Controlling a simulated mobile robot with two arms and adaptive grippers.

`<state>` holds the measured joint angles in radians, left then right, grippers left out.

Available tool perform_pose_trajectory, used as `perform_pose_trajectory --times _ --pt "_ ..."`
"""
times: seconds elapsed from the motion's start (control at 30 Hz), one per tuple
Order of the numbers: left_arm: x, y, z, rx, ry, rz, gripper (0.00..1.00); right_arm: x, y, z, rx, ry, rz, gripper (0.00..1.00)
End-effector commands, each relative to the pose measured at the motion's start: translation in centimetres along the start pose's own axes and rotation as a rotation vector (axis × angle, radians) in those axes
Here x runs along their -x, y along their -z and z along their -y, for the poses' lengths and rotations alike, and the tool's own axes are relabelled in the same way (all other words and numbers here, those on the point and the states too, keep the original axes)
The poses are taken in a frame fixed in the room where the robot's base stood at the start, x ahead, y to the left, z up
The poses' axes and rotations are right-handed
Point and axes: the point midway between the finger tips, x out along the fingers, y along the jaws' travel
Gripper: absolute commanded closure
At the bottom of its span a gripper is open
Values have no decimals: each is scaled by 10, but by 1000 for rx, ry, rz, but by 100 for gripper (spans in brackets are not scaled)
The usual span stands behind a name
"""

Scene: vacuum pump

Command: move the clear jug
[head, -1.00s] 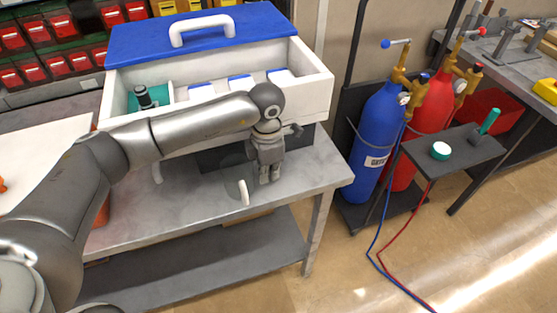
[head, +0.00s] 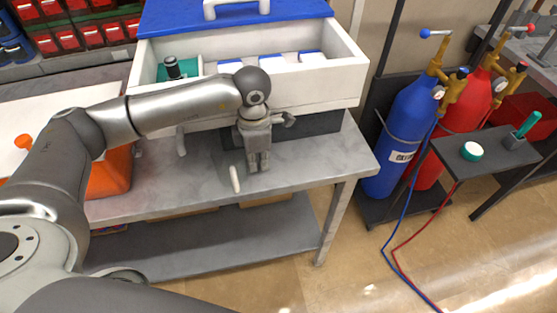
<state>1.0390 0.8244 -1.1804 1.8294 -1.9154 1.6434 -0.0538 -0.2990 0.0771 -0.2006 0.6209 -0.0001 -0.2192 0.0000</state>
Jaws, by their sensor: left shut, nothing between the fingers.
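The clear jug (head: 235,179) stands on the grey workbench near its front edge. Its pale handle shows best; its see-through body is hard to make out. My left gripper (head: 259,165) points down just to the right of the handle, fingers shut and empty. I cannot tell whether it touches the jug. My right gripper is not in view.
A white box (head: 345,85) with a blue lid behind it fills the back of the bench (head: 330,158). A second pale handle (head: 181,140) and an orange container (head: 110,178) are at left. Blue (head: 408,130) and red (head: 462,110) gas cylinders stand right of the bench.

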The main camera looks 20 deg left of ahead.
Motion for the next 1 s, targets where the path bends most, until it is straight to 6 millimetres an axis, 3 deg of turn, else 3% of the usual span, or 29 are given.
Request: perform_pose_trajectory --times 0.3,0.5,1.0 --pt "-5 63 0 3 -1 -2 100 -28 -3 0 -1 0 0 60" --pt "-3 90 0 1 -1 -1 100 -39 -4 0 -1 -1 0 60" --pt "0 96 0 -1 0 0 100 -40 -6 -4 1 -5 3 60"
